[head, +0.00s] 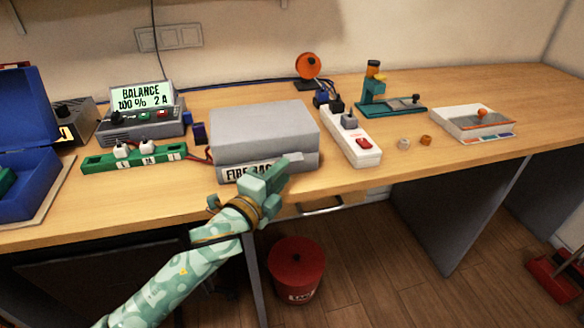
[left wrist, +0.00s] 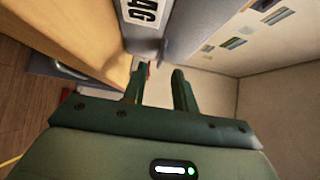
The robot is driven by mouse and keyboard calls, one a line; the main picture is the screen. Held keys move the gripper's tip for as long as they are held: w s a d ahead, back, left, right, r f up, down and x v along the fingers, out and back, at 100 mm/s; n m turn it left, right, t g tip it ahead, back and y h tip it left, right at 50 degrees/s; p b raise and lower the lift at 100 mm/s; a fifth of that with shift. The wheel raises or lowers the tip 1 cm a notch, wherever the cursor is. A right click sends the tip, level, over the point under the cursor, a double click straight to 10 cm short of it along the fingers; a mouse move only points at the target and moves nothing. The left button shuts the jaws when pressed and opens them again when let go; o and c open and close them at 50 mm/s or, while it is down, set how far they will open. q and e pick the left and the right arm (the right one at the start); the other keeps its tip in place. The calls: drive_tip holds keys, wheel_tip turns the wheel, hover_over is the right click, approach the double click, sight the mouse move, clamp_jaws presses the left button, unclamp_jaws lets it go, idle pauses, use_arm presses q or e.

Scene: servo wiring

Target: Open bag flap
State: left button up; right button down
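The grey fire bag (head: 264,132) sits on the wooden desk, left of the power strip. Its top lies flat like a lid, and its front carries a white label, partly hidden by my gripper. My left gripper (head: 291,162) is at the front right edge of the bag in the head view. In the left wrist view its two fingers (left wrist: 160,88) stand apart with a gap between them, and a grey edge of the bag (left wrist: 180,38) with its white label lies just beyond the tips. I cannot tell whether a finger touches the bag. My right gripper is not in view.
The balance charger (head: 142,122) and green board (head: 134,157) stand left of the bag. A white power strip (head: 350,135) is close on its right. A blue case (head: 28,145) is far left. The desk (head: 350,180) is clear in front of the strip; a red bucket (head: 297,270) stands below.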

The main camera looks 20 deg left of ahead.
use_arm(q)
drive_tip(key=b+x, duration=0.1)
drive_tip(key=x, duration=0.3)
drive_tip(key=shift+w, duration=0.15)
